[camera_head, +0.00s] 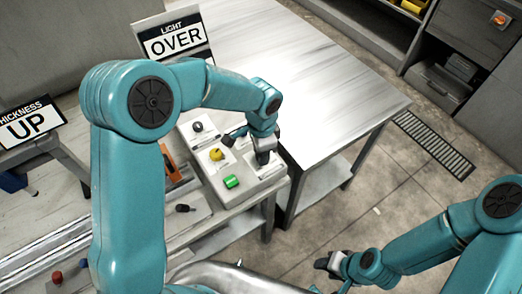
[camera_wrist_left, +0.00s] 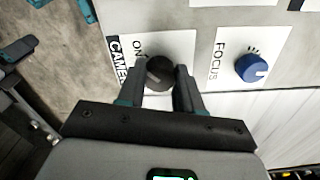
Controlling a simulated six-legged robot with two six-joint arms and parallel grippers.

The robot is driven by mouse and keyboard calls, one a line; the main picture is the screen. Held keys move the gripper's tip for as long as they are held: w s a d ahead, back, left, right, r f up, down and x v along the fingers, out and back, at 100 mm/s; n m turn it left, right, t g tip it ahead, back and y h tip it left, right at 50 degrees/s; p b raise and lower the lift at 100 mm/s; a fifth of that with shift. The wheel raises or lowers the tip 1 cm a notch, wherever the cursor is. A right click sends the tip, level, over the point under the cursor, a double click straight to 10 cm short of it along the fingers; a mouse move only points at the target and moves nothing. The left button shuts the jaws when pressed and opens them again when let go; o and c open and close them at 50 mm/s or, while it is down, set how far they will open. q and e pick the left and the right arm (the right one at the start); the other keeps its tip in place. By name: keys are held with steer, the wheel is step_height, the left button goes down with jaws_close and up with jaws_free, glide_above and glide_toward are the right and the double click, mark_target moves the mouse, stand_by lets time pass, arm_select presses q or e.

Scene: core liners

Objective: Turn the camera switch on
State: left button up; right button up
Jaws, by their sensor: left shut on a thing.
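The camera switch (camera_wrist_left: 159,71) is a dark round knob with a light pointer mark, on a white label reading "ON" and partly "CAMER". My left gripper (camera_wrist_left: 163,84) has one finger on each side of the knob and is shut on it. In the head view my left gripper (camera_head: 264,156) points down at the right side of the light control box (camera_head: 250,188), and the camera switch is hidden behind it. My right gripper (camera_head: 332,264) hangs over the floor at the lower right, away from the box; its jaws are too small to read.
A blue focus knob (camera_wrist_left: 251,68) sits beside the camera switch. The box also carries a yellow knob (camera_head: 217,154), a green button (camera_head: 232,181) and a dark knob (camera_head: 197,127). A "LIGHT OVER" sign (camera_head: 176,41) stands behind. The metal table (camera_head: 310,75) is bare.

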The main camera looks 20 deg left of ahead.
arm_select(q)
steer(key=shift+w+d, duration=0.1)
stand_by(0.4)
steer(key=o, duration=1)
steer(key=shift+o, duration=0.2)
steer(key=shift+r, duration=0.2)
step_height(320, 180, up, 16)
steer(key=shift+f, duration=0.1)
